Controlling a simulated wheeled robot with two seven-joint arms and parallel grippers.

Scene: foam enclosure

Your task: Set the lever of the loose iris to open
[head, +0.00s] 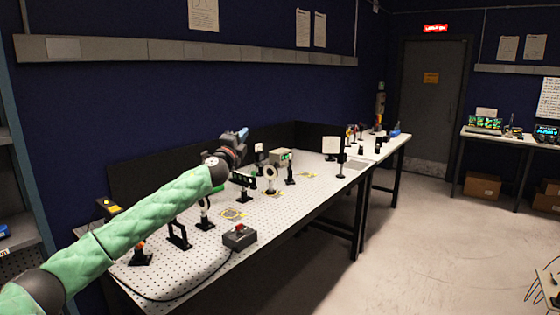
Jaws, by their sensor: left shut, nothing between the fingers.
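My left gripper (243,134) is at the end of my green-sleeved arm, which reaches in from the left over the optical table (200,262). It is shut and empty, and appears above the table's back part. A second, darker round mount (205,213) stands nearer, partly behind my arm. I cannot tell which mount is the loose iris, and no lever can be made out. My right gripper is not in view.
A grey box with a red button (240,237) sits at the table's front edge, with a cable running left. Several posts and yellow-marked patches crowd the table.

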